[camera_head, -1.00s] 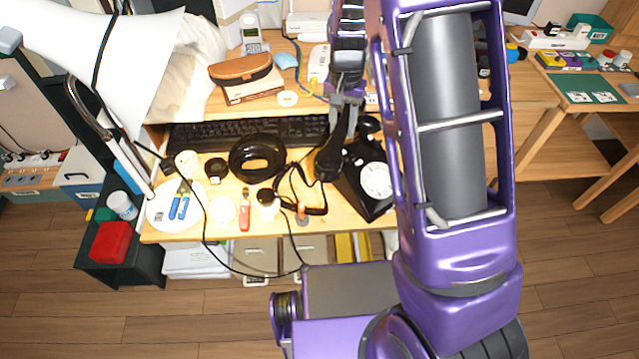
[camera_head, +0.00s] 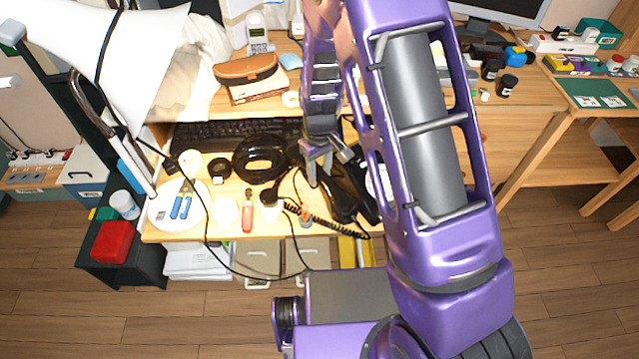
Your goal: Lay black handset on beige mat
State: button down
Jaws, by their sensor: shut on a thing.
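My gripper (camera_head: 324,160) is over the lower desk shelf, in front of the keyboard, shut on the black handset (camera_head: 341,196). The handset is a dark shape below the fingers, partly hidden by them and hard to separate from the black dial phone (camera_head: 365,207) just right of it. My arm covers much of the phone and its dial. The coiled black cord (camera_head: 325,222) runs across the front of the shelf. I cannot make out a beige mat in this view.
A black ring-shaped object (camera_head: 260,158), a black keyboard (camera_head: 200,134), a red-handled tool (camera_head: 247,217) and a white plate (camera_head: 178,205) crowd the shelf (camera_head: 222,232) to the left. A brown case (camera_head: 245,68) lies on the upper desk. A white lamp stands at left.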

aim_at(319, 172)
jog(key=shift+f+b, duration=0.3)
jog(key=shift+f, duration=1.55)
jog(key=shift+f, duration=0.1)
jog(key=shift+f, duration=0.15)
jog(key=c, duration=0.5)
grip_release()
notch_tip(319, 172, up, 12)
jog(key=shift+r+p, duration=0.25)
jog(key=shift+p, duration=0.75)
